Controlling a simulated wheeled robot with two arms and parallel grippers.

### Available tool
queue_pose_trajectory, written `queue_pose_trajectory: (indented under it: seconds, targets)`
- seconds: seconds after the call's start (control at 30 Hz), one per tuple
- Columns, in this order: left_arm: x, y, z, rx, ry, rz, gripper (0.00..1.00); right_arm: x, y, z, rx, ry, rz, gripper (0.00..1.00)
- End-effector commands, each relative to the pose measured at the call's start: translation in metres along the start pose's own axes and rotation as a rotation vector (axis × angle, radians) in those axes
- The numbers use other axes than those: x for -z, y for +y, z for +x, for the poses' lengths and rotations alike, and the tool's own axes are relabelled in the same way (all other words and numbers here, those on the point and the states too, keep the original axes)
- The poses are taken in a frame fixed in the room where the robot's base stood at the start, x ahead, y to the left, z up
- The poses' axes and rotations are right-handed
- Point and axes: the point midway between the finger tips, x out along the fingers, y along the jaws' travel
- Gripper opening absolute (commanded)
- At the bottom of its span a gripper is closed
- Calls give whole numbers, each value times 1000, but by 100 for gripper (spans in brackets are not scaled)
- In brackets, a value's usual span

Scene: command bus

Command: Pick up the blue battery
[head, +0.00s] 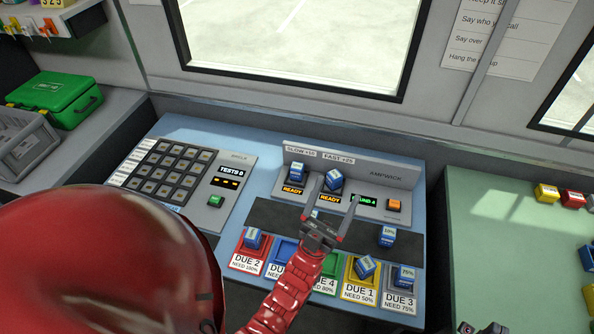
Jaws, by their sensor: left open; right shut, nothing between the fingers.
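Several small blue batteries with white labels are in view; I cannot tell which one is meant. One sits in the left charger slot (297,171), and another blue battery (334,180) is in the right slot. One blue battery (387,237) is on the dark strip. Others are at the red tray (253,238), the yellow tray (365,267) and the grey tray (406,275). My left gripper (335,192) is open, with its fingers around or just in front of the right slot's battery; contact is unclear. My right gripper (480,328) shows only partly at the bottom edge.
A button keypad (170,170) is left of the chargers. An orange button (393,205) is at their right. A green case (60,98) and grey crate (25,143) stand far left. The green table (490,230) at right has coloured blocks along its right side.

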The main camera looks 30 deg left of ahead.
Motion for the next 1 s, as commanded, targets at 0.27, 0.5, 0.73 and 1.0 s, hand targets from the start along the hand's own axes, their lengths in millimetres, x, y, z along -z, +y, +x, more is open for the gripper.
queue_pose_trajectory:
  seconds: [0.27, 0.5, 0.73, 1.0]
  targets:
    - [-202, -57, 59, 36, -618, 87, 85, 5, 1, 28, 0, 0, 0, 0]
    - [-315, -128, 53, 117, -1174, 133, 85, 8, 2, 47, 0, 0, 0, 0]
    - [-338, -190, 26, 226, -1697, 119, 85, 11, 3, 65, 0, 0, 0, 0]
    - [-269, -224, 6, 355, -2273, -11, 85, 14, 4, 85, 0, 0, 0, 0]
